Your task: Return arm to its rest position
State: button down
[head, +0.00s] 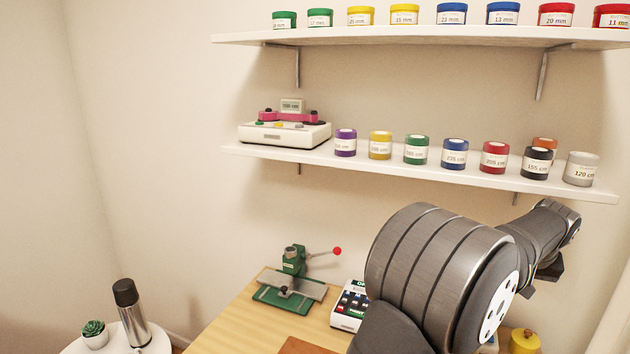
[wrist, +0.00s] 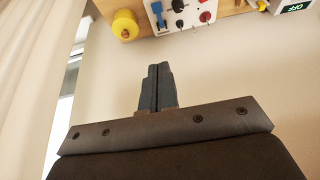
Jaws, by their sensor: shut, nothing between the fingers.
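My gripper (wrist: 158,68) shows in the wrist view with its two dark fingers pressed together and nothing between them. It points toward a bare beige wall. In the head view my grey arm fills the lower right and reaches right and up. The gripper's fingers cannot be made out there.
Two white shelves (head: 420,172) hold several labelled jars and a white and pink device (head: 285,130). Below, a wooden table (head: 232,325) bears a green press (head: 290,285), a button box (head: 350,305) and a yellow spool (head: 524,341). A white side table (head: 75,347) holds a flask (head: 131,312) and plant (head: 93,333).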

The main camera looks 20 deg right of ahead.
jog(key=x, duration=0.7)
jog(key=c, duration=0.8)
grip_release()
jog(key=o, duration=0.8)
jog(key=w+a+r, duration=0.3)
jog(key=a, duration=0.2)
jog(key=shift+w+r, duration=0.2)
jog(key=shift+r, duration=0.2)
jog(key=w+a+r+g+h, duration=0.1)
jog(key=w+a+r, duration=0.1)
jog(key=a+r, duration=0.35)
jog(key=w+a+r, duration=0.2)
jog(key=a, duration=0.6)
jog(key=x, duration=1)
jog(key=shift+d, duration=0.25)
jog(key=shift+r, duration=0.15)
